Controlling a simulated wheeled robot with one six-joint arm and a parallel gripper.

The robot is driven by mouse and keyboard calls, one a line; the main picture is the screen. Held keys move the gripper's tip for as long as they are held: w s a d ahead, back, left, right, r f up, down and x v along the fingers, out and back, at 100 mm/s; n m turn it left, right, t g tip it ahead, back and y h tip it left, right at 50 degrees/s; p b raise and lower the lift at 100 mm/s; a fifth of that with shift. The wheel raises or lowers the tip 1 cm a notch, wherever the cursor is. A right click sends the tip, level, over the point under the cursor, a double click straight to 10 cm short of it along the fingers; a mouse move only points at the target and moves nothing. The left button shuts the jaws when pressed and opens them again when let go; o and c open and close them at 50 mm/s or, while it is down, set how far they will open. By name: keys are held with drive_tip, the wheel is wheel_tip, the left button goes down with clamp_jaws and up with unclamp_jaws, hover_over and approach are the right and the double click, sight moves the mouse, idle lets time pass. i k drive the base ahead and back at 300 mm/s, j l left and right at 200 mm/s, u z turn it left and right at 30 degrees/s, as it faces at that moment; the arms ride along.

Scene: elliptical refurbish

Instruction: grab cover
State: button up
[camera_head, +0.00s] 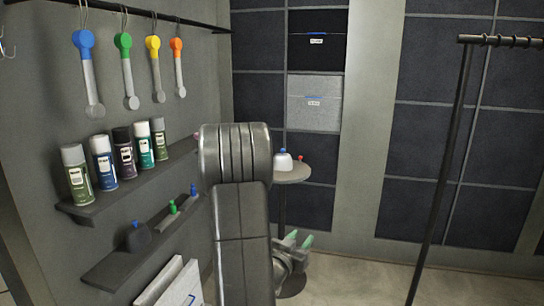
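No thing in view is clearly marked as the cover. A small white domed thing with a blue top (284,160) stands on a round table (292,174) behind my arm. A dark block with a blue knob (137,236) sits on the lower wall shelf. White panels (176,284) lean at the lower left, partly cut off by the frame. My gripper (299,239) shows low behind my arm, with two green fingertips apart and nothing seen between them. It is below the round table's top in the picture; my arm hides part of it.
Several spray cans (102,162) stand on the upper shelf (80,210). Coloured scoop-like tools (127,70) hang from a rail above. A dark pole (440,180) stands at right. The floor (360,280) between looks clear.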

sight(281, 162)
drive_tip(key=i+l+u, duration=0.15)
drive_tip(key=i, duration=0.45)
drive_tip(key=i+l+u, duration=0.1)
drive_tip(key=i+l, duration=0.3)
drive_tip(key=i, duration=0.15)
drive_tip(key=i+l+u, duration=0.15)
drive_tip(key=i+l, duration=0.2)
drive_tip(key=i, duration=0.2)
drive_tip(key=i+l+u, duration=0.1)
drive_tip(key=i+l, duration=0.3)
drive_tip(key=i, duration=0.15)
